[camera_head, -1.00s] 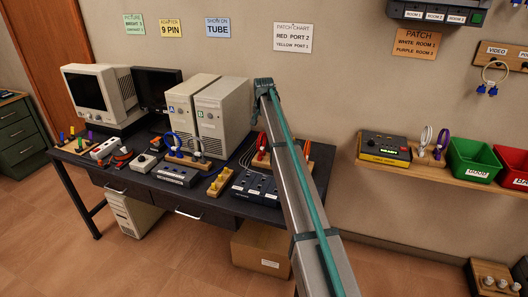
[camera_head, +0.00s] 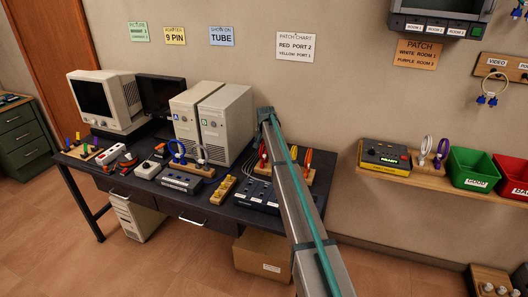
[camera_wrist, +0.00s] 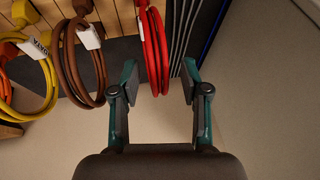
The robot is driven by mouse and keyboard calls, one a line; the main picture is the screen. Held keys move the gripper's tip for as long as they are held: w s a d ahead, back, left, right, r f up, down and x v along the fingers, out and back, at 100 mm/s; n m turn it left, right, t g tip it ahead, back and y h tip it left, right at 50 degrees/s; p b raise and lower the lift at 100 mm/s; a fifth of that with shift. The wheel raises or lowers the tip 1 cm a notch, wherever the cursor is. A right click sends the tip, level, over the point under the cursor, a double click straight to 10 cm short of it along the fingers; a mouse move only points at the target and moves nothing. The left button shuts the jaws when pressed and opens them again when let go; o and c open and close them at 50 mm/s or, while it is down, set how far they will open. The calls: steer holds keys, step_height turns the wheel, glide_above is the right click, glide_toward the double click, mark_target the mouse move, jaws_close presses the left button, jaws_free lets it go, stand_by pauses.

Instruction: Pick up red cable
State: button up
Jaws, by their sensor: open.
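The red cable (camera_wrist: 154,52) hangs in a coiled loop at the top centre of the wrist view. Its lower end reaches between the fingers of my gripper (camera_wrist: 160,90). The gripper is open, with a finger on each side of the loop and gaps showing between them. In the head view the red cable (camera_head: 262,152) is at the right part of the dark desk, partly covered by my arm. My gripper is hidden behind the arm there.
A brown cable (camera_wrist: 80,65) hangs close to the left finger in the wrist view, with a yellow cable (camera_wrist: 45,85) further left. Grey cables run just right of the red one. A beige computer tower (camera_head: 226,125) stands left of my arm.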

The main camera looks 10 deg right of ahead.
steer(key=shift+w+f, duration=0.1)
steer(key=shift+f, duration=0.1)
jaws_close()
steer(key=shift+r, duration=0.1)
stand_by(0.4)
